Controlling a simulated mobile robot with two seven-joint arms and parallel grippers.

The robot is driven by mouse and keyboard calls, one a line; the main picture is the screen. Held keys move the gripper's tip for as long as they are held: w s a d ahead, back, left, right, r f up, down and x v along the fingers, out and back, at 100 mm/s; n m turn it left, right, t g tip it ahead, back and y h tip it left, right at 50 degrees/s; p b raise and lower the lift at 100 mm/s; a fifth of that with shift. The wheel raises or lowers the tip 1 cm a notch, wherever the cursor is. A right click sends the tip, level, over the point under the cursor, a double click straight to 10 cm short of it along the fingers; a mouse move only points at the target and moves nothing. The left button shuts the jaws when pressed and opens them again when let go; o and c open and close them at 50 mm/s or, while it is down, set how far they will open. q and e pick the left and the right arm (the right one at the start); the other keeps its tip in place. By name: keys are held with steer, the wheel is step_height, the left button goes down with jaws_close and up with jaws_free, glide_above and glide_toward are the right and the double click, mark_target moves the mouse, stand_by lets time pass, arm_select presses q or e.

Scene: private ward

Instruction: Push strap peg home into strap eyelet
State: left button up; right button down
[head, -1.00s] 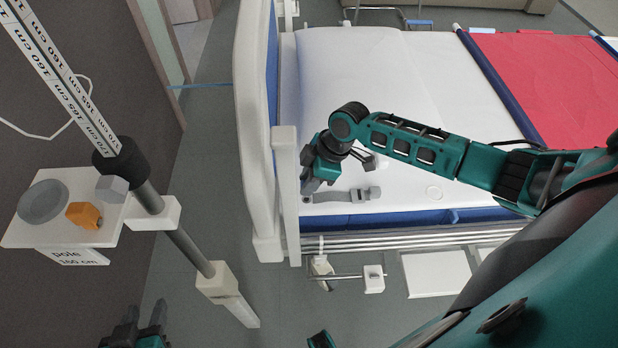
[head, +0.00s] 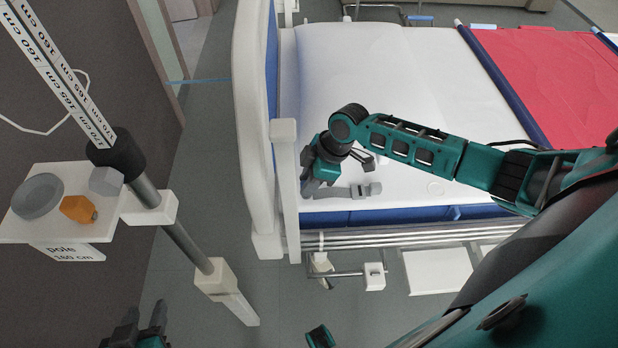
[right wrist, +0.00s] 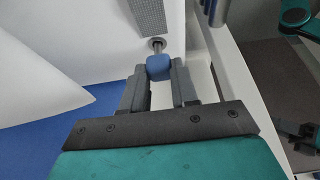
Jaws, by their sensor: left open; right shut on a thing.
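The grey strap (head: 350,191) lies on the white mattress near the bed's corner post. In the right wrist view the strap (right wrist: 150,14) ends at a round metal eyelet (right wrist: 157,43). The blue-headed strap peg (right wrist: 159,67) sits between the fingertips of my right gripper (right wrist: 160,76), which is shut on it. A short metal shank shows between the blue head and the eyelet; its tip is at the eyelet, but how deep it sits cannot be told. In the head view my right gripper (head: 310,184) hides the peg. My left gripper (head: 138,322) is open at the bottom left, away from the bed.
The white headboard (head: 250,130) and corner post (head: 286,190) stand close left of my right gripper. Bed rails (head: 410,240) run along the near side. A pole with a small shelf (head: 120,208) stands at the left. The mattress (head: 360,80) beyond is clear.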

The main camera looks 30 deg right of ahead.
steer(key=shift+f+b, duration=0.9)
steer(key=shift+f, duration=0.4)
steer(key=c, duration=0.8)
jaws_free()
